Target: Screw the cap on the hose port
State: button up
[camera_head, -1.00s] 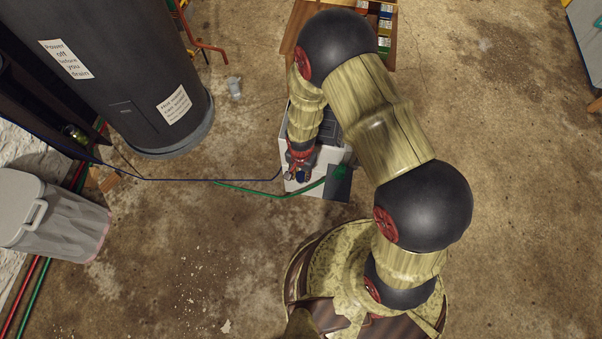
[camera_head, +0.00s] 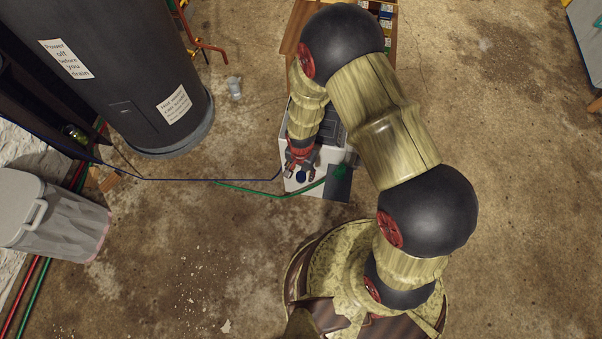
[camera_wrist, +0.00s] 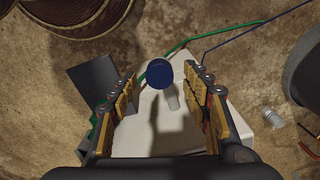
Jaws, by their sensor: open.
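The dark blue round cap (camera_wrist: 159,73) shows between my fingers in the wrist view, with clear space on both sides. In the head view the cap (camera_head: 301,176) is over the top of the white box (camera_head: 290,185). My gripper (camera_head: 301,172) is open around the cap without touching it; its two padded fingers also show in the wrist view (camera_wrist: 160,88).
A green hose (camera_head: 275,196) and a thin blue line (camera_head: 210,181) run left from the box. A dark flat panel (camera_head: 338,184) is at its right front. A large dark tank (camera_head: 130,70) and a grey bin (camera_head: 60,215) stand to the left. Floor around is mostly clear.

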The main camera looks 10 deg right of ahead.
notch_tip(320, 180, up, 10)
jog(key=shift+r, duration=0.2)
dwell(0.3)
notch_tip(320, 180, up, 22)
jog(key=f+n, duration=0.1)
jog(key=n, duration=0.7)
send_over(302, 176)
jog(key=s+d, duration=0.6)
jog(key=s, duration=0.2)
jog(key=s+d+r+t, duration=0.2)
jog(key=d+r, duration=0.1)
jog(key=r, duration=0.5)
jog(key=s+d+r+m+t, duration=0.1)
jog(key=s+d+r+t, duration=0.1)
jog(key=r, duration=0.7)
jog(key=shift+d+t, duration=0.4)
jog(key=shift+t, duration=0.4)
